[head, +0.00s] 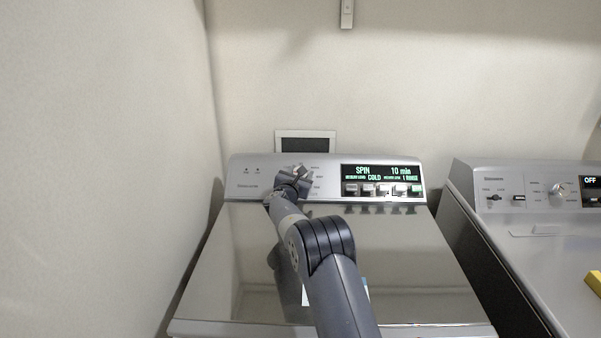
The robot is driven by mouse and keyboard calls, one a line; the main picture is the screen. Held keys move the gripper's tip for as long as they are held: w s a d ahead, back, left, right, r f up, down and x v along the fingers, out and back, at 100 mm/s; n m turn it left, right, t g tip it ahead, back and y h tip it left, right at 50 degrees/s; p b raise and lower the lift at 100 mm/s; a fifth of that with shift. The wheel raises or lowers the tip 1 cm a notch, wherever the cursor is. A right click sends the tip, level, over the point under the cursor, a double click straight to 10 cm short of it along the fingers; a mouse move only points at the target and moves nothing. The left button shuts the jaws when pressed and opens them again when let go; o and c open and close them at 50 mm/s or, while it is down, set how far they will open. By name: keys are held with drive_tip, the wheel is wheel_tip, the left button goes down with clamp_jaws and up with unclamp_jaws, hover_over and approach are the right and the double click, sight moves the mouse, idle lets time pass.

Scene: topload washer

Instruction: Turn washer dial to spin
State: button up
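The topload washer (400,262) stands in front of me with its shiny lid closed. Its control panel (245,172) runs along the back. The washer's display (381,172) is lit and reads "SPIN", "10 min" and "COLD", with several buttons below it. My gripper (298,172) is at the panel, left of the display, where printed dial labels show around it. The dial is hidden behind my gripper and wrist, so its pointer cannot be seen. Whether the fingers are closed on the dial cannot be made out.
A second machine (540,225) with its own knob (558,192) and a display reading "OFF" stands to the right. A yellow object (594,283) lies on its top at the picture's edge. A wall (100,150) is close on the left.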

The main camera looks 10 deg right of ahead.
drive_tip(key=shift+r, duration=0.15)
drive_tip(key=o, duration=1)
drive_tip(key=shift+c, duration=0.2)
drive_tip(key=shift+s, duration=0.1)
drive_tip(key=b+v, duration=0.3)
drive_tip(key=v, duration=0.7)
drive_tip(key=shift+s+a+b, duration=0.2)
drive_tip(key=shift+s+b, duration=0.1)
drive_tip(key=shift+p+x, duration=1.75)
drive_tip(key=shift+x, duration=3.7)
drive_tip(key=shift+s+a, duration=0.1)
drive_tip(key=shift+s, duration=0.05)
